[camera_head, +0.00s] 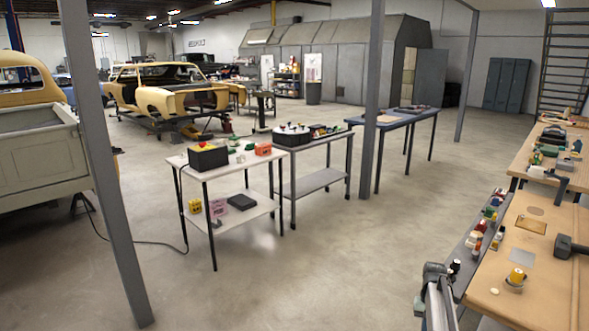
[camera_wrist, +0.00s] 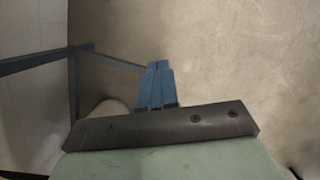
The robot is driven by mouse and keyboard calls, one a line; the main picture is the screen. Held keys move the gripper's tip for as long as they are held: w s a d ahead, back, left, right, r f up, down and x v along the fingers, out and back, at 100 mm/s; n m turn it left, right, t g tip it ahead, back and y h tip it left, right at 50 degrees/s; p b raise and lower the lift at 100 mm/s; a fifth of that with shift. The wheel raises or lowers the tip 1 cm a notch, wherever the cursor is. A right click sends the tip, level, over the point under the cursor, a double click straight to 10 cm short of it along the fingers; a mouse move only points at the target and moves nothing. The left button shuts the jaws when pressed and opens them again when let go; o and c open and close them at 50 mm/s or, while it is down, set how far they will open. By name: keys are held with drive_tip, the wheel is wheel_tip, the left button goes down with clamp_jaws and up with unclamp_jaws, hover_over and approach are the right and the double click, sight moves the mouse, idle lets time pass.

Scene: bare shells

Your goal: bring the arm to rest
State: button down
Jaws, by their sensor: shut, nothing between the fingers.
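My gripper (camera_wrist: 157,66) shows in the wrist view as two blue fingers side by side, shut with nothing between them. The fingertips point over bare floor and touch nothing that I can see. A grey arm part of mine (camera_head: 438,295) stands at the bottom right of the head view, beside the wooden workbench (camera_head: 500,290). The gripper itself cannot be made out in the head view.
A dark shelf (camera_head: 478,235) with small bottles runs along the bench's left edge. In the wrist view, a dark frame (camera_wrist: 75,90) stands left of the fingers. A white table (camera_head: 180,160) and grey posts (camera_head: 373,100) stand farther off. Open concrete floor (camera_head: 330,250) lies between.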

drive_tip(key=s+a+f+n+g, duration=0.2)
drive_tip(key=s+a+f, duration=1.5)
drive_tip(key=s+f, duration=0.25)
drive_tip(key=s+a+f, duration=0.3)
drive_tip(key=s, duration=0.5)
drive_tip(key=s+a+f+n+g, duration=0.1)
drive_tip(key=s+a+f, duration=0.1)
drive_tip(key=s, duration=0.6)
drive_tip(key=s+a+f, duration=0.3)
drive_tip(key=s, duration=0.6)
drive_tip(key=shift+a+f+n+g+h, duration=0.3)
drive_tip(key=shift+a+f+n+h, duration=0.05)
drive_tip(key=shift+a+n+h, duration=0.05)
